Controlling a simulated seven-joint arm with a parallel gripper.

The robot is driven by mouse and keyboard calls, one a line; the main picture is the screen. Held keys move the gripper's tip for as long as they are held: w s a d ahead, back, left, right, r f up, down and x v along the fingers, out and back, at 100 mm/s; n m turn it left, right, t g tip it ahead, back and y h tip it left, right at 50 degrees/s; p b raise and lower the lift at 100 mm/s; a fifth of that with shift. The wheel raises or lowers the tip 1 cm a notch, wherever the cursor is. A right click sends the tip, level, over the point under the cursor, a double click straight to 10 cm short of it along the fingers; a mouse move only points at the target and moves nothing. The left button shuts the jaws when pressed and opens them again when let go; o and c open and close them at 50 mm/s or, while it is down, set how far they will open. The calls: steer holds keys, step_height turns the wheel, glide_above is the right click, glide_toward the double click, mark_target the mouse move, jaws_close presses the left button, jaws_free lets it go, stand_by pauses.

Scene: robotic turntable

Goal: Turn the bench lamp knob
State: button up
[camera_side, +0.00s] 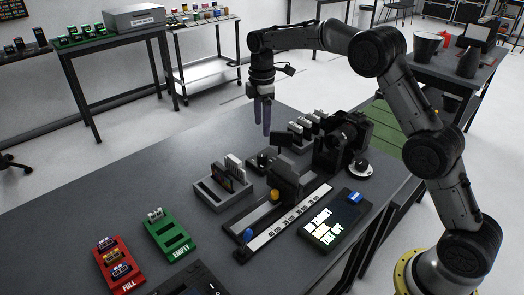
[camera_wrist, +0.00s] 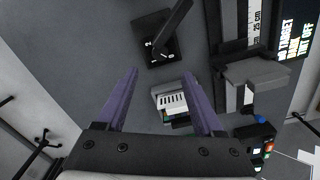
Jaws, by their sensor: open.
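A black square base with a dark bar-shaped knob (camera_wrist: 160,45) and white scale marks shows at the top middle of the wrist view, beyond my fingertips. It appears to be the small dark block (camera_side: 262,161) on the grey bench in the side view; no label tells whether it is the lamp's. My gripper (camera_side: 262,128) points down, open and empty, above the bench and apart from the knob. In the wrist view its two purple fingers (camera_wrist: 160,72) stand apart, with nothing held between them.
A grey tray with upright cards (camera_side: 215,196) stands left of a ruled slide (camera_side: 290,215). A dark machine with a white dial (camera_side: 360,169) stands at right, near a display (camera_side: 333,220). Red (camera_side: 127,283) and green (camera_side: 163,244) trays lie front left. The bench's back left is clear.

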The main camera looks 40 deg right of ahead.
mark_target(262, 154)
step_height(262, 154, down, 10)
steer(key=shift+f, duration=0.25)
steer(key=shift+c, duration=0.2)
jaws_close()
